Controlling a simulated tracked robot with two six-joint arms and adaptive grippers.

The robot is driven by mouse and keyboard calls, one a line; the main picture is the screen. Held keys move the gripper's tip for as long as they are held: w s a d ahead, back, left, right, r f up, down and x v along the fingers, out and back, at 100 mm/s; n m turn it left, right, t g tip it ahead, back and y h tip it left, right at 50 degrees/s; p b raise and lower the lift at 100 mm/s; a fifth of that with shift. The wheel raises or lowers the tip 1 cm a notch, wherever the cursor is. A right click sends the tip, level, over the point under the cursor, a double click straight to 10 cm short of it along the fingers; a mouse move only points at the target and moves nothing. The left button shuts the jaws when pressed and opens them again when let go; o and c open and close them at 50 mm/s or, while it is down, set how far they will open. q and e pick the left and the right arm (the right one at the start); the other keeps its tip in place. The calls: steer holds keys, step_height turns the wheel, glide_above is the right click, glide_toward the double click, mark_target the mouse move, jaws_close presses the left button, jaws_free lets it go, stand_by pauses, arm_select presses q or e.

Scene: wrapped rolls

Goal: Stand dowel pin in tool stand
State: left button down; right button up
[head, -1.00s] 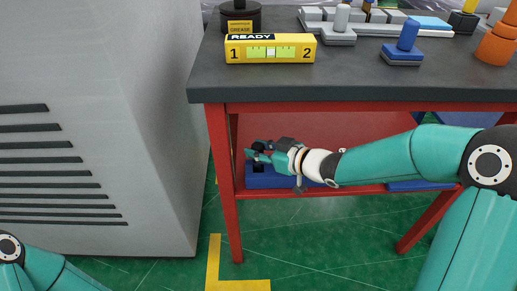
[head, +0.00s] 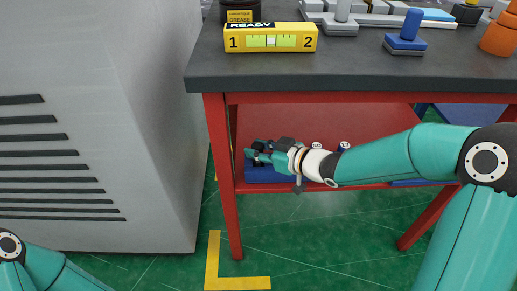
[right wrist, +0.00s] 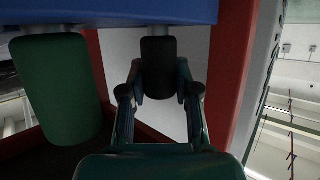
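A blue block (head: 272,174), apparently the tool stand, sits on the red lower shelf under the bench. My right gripper (head: 258,152) is at its left end, low over it. In the right wrist view a dark cylinder (right wrist: 158,62), apparently the dowel pin, is between the fingers of my right gripper (right wrist: 160,85), which seem to press its sides. A short grey part joins the cylinder to the blue stand (right wrist: 130,14). How deep it sits is hidden. My left gripper is out of view.
A thick green cylinder (right wrist: 60,90) is beside the dark one, also at the stand. A red bench leg (head: 222,180) is close to the gripper. Two small rolls (head: 343,146) show behind my right arm. A yellow level box (head: 270,38) is on the bench top (head: 340,70).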

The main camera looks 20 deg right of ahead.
steer(key=o, duration=0.5)
